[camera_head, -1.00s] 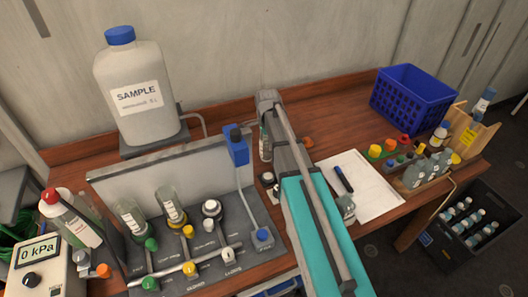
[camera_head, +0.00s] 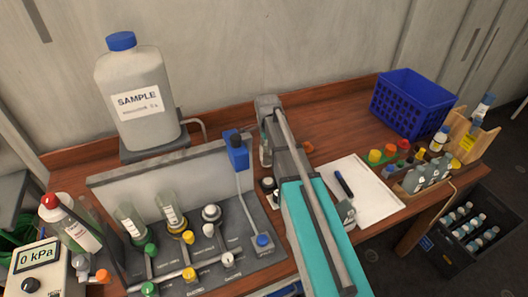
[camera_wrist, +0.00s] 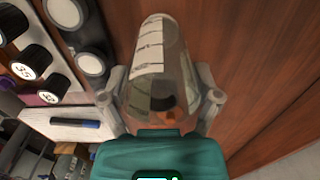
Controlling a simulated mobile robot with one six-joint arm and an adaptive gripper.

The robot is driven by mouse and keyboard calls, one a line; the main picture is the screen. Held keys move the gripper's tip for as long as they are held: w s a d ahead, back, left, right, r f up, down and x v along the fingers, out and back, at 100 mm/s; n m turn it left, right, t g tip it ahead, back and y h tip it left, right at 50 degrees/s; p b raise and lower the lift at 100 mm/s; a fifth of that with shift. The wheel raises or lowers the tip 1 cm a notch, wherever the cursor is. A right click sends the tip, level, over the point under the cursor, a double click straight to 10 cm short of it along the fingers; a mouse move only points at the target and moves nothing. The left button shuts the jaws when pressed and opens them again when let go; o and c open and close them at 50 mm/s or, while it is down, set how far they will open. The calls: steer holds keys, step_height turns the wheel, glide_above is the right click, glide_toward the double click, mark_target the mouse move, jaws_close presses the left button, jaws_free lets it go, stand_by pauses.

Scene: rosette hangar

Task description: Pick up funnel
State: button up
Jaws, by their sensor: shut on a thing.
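In the wrist view my gripper (camera_wrist: 163,88) has one finger on each side of a clear, round-walled funnel (camera_wrist: 160,45) and is shut on it. The funnel has a white label with dark lines. Something orange shows through or behind its near part. Brown wood lies behind it. In the head view my own arm hides the gripper and most of what it holds. Two similar clear labelled vessels stand on the grey manifold (camera_head: 250,262), one with a green fitting (camera_head: 130,220) and one with a yellow fitting (camera_head: 172,208).
A large SAMPLE bottle (camera_head: 130,75) stands at the back left. A blue valve block (camera_head: 236,155) rises close left of my arm. Right of it lie white paper with a dark pen (camera_head: 344,185), small bottles (camera_head: 428,172) and a blue basket (camera_head: 412,100). Bare wood lies behind the paper.

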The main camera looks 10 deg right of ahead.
steer(key=shift+r, duration=0.15)
step_height(320, 180, up, 3)
steer(key=p, duration=0.3)
steer(key=s+d+r+p, duration=0.1)
steer(key=s+r+p, duration=0.8)
steer(key=s, duration=0.5)
steer(key=shift+r+p, duration=0.35)
steer(key=shift+p, duration=0.15)
step_height(320, 180, up, 2)
steer(key=shift+w+r+p, duration=0.1)
steer(key=shift+p, duration=0.95)
